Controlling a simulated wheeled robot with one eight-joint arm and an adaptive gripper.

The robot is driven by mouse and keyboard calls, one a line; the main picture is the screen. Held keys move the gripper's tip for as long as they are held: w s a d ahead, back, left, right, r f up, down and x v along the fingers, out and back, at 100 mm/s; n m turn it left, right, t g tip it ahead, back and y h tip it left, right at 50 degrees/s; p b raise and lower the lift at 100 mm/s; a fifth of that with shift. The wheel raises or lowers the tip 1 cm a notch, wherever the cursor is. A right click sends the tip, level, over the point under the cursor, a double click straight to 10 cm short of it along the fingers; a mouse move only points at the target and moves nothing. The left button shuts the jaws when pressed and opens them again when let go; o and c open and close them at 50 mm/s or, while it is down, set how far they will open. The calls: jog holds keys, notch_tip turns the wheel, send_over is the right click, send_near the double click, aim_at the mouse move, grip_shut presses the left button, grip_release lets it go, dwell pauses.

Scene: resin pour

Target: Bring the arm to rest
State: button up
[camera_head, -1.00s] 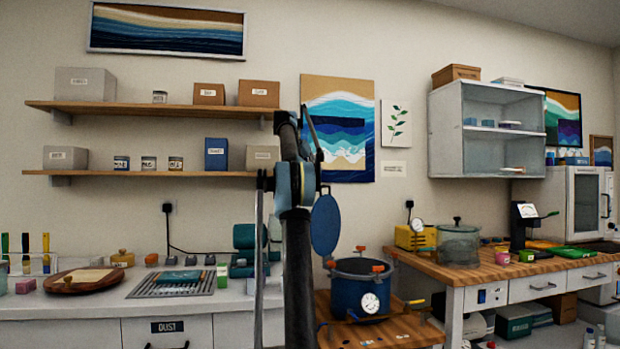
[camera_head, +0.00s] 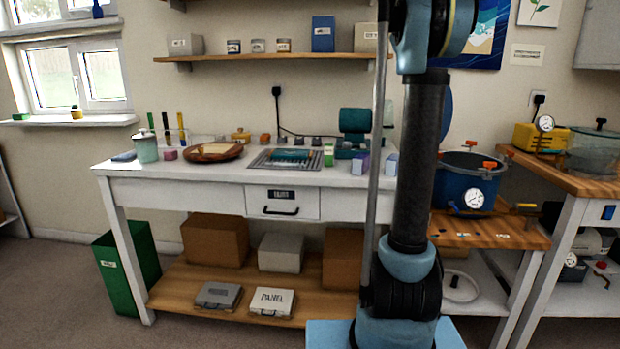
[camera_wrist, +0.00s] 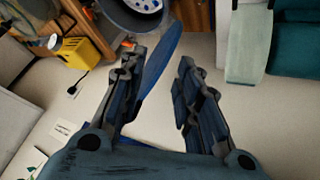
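My gripper (camera_wrist: 158,62) shows in the wrist view with its two fingers spread apart and no object clearly held between them. A blue pot (camera_head: 466,181) with a white gauge and orange clamps stands on a low wooden bench right of my arm; its rim and pale perforated inside show at the top of the wrist view (camera_wrist: 140,8). A blue round lid (camera_head: 447,116) is raised above the pot, partly hidden by my arm. In the wrist view the lid (camera_wrist: 158,65) appears edge-on beyond the fingers. My gripper is out of the head view.
A white workbench (camera_head: 222,173) holds a round wooden board (camera_head: 212,152), a slatted tray (camera_head: 262,163) and small cups. A yellow gauge box (camera_head: 540,139) and clear vessel (camera_head: 597,150) stand on the right bench. A wall shelf (camera_head: 290,57) is above. The floor at front left is clear.

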jog(key=s+a+f+n+y, duration=0.2)
jog(key=s+a+f, duration=0.4)
jog(key=s+f, duration=0.9)
jog(key=s+a+f+n+g+y, duration=0.1)
jog(key=s+a+f, duration=0.6)
jog(key=s+f, duration=0.8)
jog(key=s+a+f+n+y, duration=0.2)
jog(key=s+a+f, duration=0.4)
jog(key=s+f, duration=0.9)
notch_tip(320, 180, down, 2)
jog(key=shift+a+f+n+y, duration=0.15)
jog(key=shift+f+n+y, duration=0.2)
jog(key=shift+n, duration=0.55)
jog(key=shift+r, duration=0.1)
